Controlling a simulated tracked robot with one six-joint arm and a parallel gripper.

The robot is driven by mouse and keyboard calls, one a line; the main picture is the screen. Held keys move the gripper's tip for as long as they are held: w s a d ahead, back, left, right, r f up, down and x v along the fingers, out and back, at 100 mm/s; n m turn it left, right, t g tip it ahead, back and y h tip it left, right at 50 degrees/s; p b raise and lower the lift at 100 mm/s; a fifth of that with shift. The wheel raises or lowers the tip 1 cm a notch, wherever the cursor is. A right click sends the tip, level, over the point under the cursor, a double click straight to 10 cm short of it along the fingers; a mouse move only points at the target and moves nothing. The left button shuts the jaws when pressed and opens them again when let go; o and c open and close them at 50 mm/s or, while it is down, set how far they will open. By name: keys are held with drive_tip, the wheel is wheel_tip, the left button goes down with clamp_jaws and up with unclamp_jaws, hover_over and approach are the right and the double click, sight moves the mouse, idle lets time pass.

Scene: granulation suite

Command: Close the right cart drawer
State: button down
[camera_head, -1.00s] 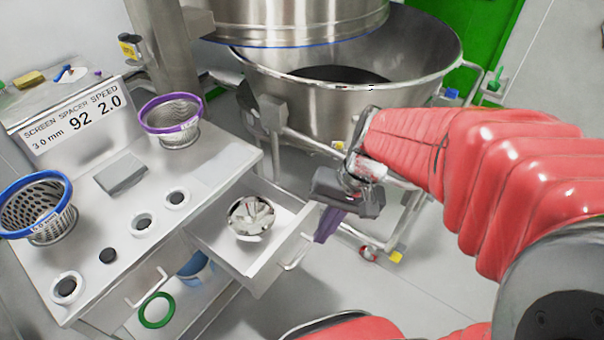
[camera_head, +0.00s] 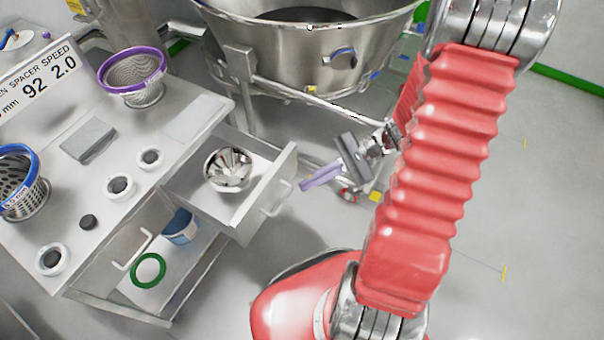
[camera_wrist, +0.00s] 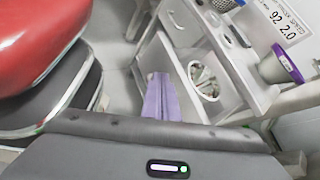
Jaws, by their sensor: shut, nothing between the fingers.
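The right cart drawer (camera_head: 256,219) stands pulled out from the cart, with a shiny metal impeller-like part (camera_head: 228,169) lying inside. Its bar handle (camera_head: 278,199) is on the front face. My gripper (camera_head: 304,186) has purple fingers, shut and empty. In the head view it hangs just right of the drawer front, apart from the handle as far as I can see. In the wrist view the purple fingers (camera_wrist: 161,98) overlap the open drawer (camera_wrist: 165,58), and the metal part (camera_wrist: 204,82) shows beside them. The handle is not clear in the wrist view.
The cart top (camera_head: 190,122) holds a purple-rimmed sieve (camera_head: 133,78), a blue-rimmed sieve (camera_head: 18,182) and a grey block (camera_head: 88,138). A large steel bowl (camera_head: 325,50) stands behind. Floor at right is clear.

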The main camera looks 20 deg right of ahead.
sight(290, 171)
drive_tip(key=d+f+m+t+h, duration=0.1)
drive_tip(key=d+f+m+t, duration=0.9)
drive_tip(key=f+m+t, duration=0.2)
wheel_tip(290, 171, down, 3)
drive_tip(key=shift+r+m+t, duration=0.15)
drive_tip(key=shift+m+t, duration=0.15)
drive_tip(key=shift+m, duration=0.8)
drive_tip(key=shift+w, duration=0.1)
drive_tip(key=shift+x, duration=6.9)
